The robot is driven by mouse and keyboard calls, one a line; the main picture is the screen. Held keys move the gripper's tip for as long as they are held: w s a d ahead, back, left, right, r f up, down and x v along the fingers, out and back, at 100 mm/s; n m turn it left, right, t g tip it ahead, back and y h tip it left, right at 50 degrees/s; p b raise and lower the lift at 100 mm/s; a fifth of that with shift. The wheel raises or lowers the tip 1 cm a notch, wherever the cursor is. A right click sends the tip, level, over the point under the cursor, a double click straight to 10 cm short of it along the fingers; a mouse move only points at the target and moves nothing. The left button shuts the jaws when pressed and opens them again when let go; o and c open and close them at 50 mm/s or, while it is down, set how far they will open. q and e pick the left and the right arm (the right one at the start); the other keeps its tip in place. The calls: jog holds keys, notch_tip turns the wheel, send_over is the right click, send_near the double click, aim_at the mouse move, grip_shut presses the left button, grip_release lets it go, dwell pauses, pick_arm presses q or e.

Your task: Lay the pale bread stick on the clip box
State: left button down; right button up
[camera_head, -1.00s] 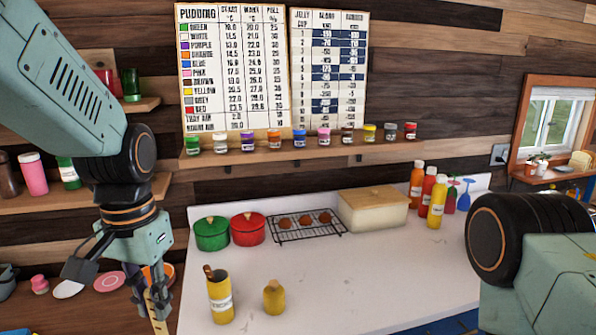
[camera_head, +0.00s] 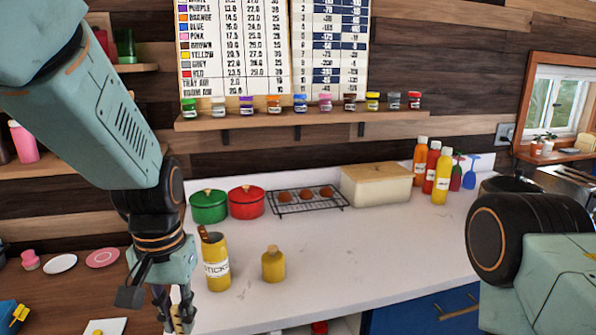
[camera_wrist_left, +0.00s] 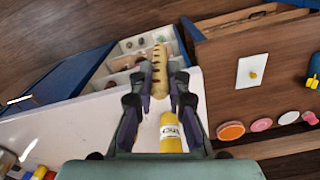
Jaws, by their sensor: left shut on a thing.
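My left gripper (camera_head: 177,312) is at the lower left of the head view, left of and below the yellow sticks jar (camera_head: 216,265). In the left wrist view the gripper (camera_wrist_left: 160,88) is shut on the pale bread stick (camera_wrist_left: 160,62), a knobbly, cream-coloured stick that extends beyond the fingers. In the head view the stick is mostly hidden by the fingers. A blue box with a yellow piece on it (camera_head: 10,315), perhaps the clip box, stands on the wooden surface at the lower left. It is apart from the gripper. My right gripper is out of view.
The white counter (camera_head: 340,265) carries a yellow bottle (camera_head: 273,264), green pot (camera_head: 209,206), red pot (camera_head: 246,202), wire rack (camera_head: 306,199), cream bin (camera_head: 376,184) and sauce bottles. Plates (camera_head: 102,257) and a white square with a yellow piece (camera_head: 105,327) lie on the wood.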

pick_arm(q)
notch_tip(320, 180, down, 18)
jog(key=s+b, duration=0.2)
jog(key=b, duration=0.9)
jog(key=shift+d+r+b, duration=0.2)
jog(key=shift+d+b, duration=0.05)
jog(key=shift+b, duration=0.15)
